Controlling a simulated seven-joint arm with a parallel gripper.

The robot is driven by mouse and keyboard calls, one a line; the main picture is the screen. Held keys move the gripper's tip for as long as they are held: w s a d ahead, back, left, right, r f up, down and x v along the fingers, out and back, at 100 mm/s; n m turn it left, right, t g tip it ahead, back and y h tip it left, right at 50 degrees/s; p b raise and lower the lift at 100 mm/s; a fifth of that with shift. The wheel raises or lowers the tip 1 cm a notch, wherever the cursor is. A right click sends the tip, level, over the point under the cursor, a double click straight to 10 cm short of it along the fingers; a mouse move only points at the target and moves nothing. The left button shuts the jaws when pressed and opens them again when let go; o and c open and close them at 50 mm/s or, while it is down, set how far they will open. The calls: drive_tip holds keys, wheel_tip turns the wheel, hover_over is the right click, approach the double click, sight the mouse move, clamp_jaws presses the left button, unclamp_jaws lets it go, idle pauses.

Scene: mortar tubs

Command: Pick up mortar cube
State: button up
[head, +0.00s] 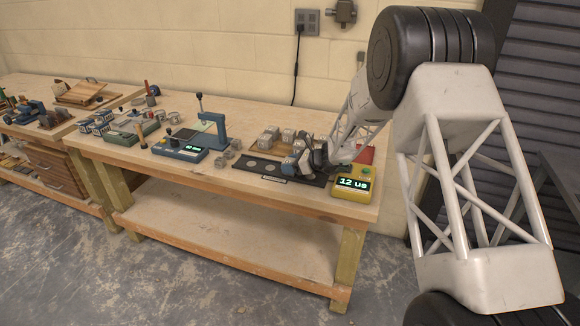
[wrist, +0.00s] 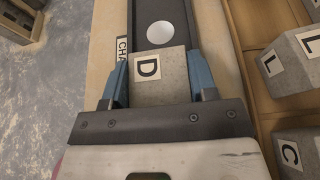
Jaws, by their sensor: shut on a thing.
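In the wrist view, a grey mortar cube (wrist: 160,82) with a white label marked D sits between the two blue fingers of my gripper (wrist: 158,88). The fingers are shut on its sides. A black strip with a pale round spot (wrist: 160,32) lies beyond the cube. I cannot tell whether the cube touches the strip. In the head view, my gripper (head: 312,156) is over the right part of the black strip (head: 250,166), and the held cube is hard to make out there.
Other labelled cubes (wrist: 292,64) sit in a wooden tray right of my gripper. A blue device with a display (head: 180,149) stands further left. The bench front edge (head: 220,196) is near.

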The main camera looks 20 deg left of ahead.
sight(290, 161)
drive_tip(key=shift+r, duration=0.25)
drive_tip(key=shift+r, duration=0.6)
wheel_tip(290, 161, up, 2)
drive_tip(key=shift+r, duration=0.1)
drive_tip(key=s+d+r, duration=0.1)
drive_tip(key=s+d, duration=0.7)
drive_tip(key=s, duration=0.5)
drive_tip(key=shift+s, duration=0.35)
drive_tip(key=shift+d+r, duration=0.1)
